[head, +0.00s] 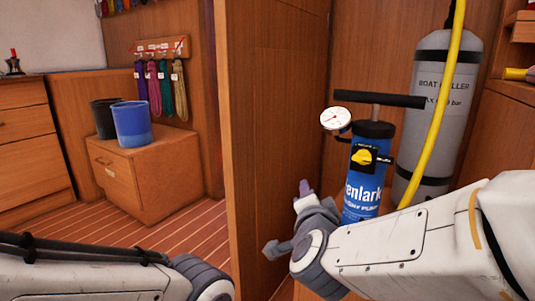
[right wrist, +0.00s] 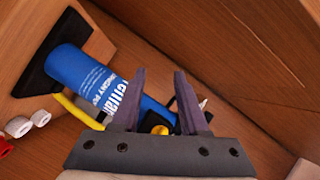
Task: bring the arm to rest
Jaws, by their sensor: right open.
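My right arm (head: 390,255) comes in from the lower right in the head view and bends at a grey joint. My right gripper (head: 303,188) is left of the blue pump (head: 361,190), mostly hidden by its own wrist. In the right wrist view the two dark fingers (right wrist: 158,95) are spread apart, with nothing held between them. The pump's blue body (right wrist: 85,80) lies beyond the fingers in that view; contact cannot be told. My left arm (head: 90,275) crosses the bottom left of the head view; its gripper is out of sight.
The pump has a black handle (head: 380,99) and a white gauge (head: 335,119). A yellow hose (head: 436,110) hangs before a grey cylinder (head: 443,90). A wooden partition (head: 275,130) stands left of my right gripper. Two cups, one blue (head: 131,125), stand on a cabinet (head: 150,180).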

